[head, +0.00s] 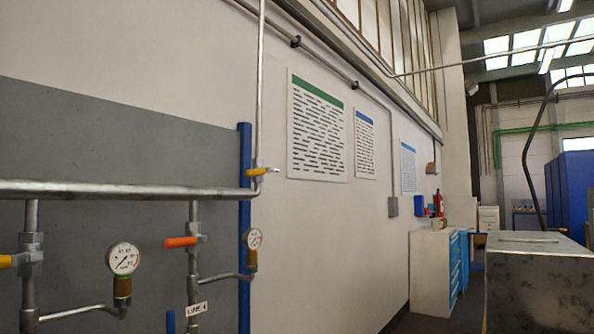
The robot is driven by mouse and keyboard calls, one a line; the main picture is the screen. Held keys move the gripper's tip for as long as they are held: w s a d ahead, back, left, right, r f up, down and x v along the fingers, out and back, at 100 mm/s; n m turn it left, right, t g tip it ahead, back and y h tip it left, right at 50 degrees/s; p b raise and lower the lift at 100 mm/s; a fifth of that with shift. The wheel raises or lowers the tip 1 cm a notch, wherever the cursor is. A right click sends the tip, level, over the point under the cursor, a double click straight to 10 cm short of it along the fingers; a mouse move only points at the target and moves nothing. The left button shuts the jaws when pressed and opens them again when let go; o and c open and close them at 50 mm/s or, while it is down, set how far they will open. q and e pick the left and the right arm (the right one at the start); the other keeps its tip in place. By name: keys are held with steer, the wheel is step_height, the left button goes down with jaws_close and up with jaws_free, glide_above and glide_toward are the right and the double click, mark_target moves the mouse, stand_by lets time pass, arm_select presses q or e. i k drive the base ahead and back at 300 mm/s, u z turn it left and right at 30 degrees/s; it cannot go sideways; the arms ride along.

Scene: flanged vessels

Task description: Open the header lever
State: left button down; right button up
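A grey header pipe (110,190) runs level across the left of the head view. A small yellow lever (257,172) sits on the vertical pipe (261,100) near the header's right end. An orange lever (180,241) points left, level, from a valve on a drop pipe (194,270) under the header. Another yellow lever (6,261) is cut by the left edge. I cannot tell from any label which one is the header lever. Neither of my grippers is in view.
Two round gauges (123,258) (253,240) stand on side pipes below the header. A LINE 4 tag (197,310) hangs on the drop pipe. A blue post (244,220) stands behind. A cabinet (437,270) and a worn metal box (539,280) are at right.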

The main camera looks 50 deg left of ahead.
mark_target(259, 172)
steer(key=u, duration=0.15)
steer(key=i, duration=1.6)
steer(key=u, duration=0.8)
